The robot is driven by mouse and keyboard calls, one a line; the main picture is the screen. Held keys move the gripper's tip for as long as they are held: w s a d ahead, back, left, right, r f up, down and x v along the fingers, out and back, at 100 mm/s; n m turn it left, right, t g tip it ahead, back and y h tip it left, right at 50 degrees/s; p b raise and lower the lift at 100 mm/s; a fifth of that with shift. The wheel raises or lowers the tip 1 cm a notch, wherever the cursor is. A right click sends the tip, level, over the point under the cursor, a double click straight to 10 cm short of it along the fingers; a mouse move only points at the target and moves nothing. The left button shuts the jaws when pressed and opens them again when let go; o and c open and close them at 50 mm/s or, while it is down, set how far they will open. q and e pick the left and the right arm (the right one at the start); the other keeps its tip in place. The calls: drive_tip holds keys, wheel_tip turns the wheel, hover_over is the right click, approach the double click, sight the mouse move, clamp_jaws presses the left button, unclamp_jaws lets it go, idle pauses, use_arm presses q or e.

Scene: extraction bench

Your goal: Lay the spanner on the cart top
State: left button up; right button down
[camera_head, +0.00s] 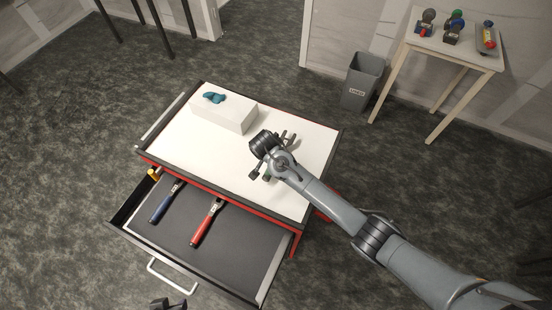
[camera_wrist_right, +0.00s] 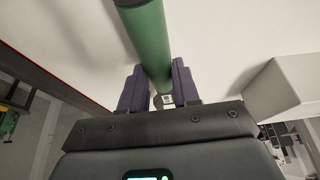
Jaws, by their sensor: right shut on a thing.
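The white cart top (camera_head: 190,140) lies below my right gripper (camera_head: 268,172). The right gripper is shut on a green-handled tool (camera_head: 266,178), which I take to be the spanner. Its green round handle (camera_wrist_right: 148,38) runs between the two dark fingers (camera_wrist_right: 160,90) in the right wrist view. My arm hides most of the tool in the head view. I cannot tell whether it touches the cart top. A dark part at the bottom edge seems to be my left gripper (camera_head: 168,304); its jaws are unclear.
A white box (camera_head: 228,115) with a teal item (camera_head: 214,97) on it stands at the cart's back left. The open drawer (camera_head: 235,255) holds a blue-handled tool (camera_head: 160,208) and a red-handled tool (camera_head: 203,228). A grey bin (camera_head: 360,85) and side table (camera_head: 460,52) stand behind right.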

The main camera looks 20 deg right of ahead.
drive_tip(key=shift+f, duration=0.75)
drive_tip(key=shift+f, duration=0.2)
drive_tip(key=c, duration=0.8)
unclamp_jaws()
drive_tip(key=shift+r, duration=0.15)
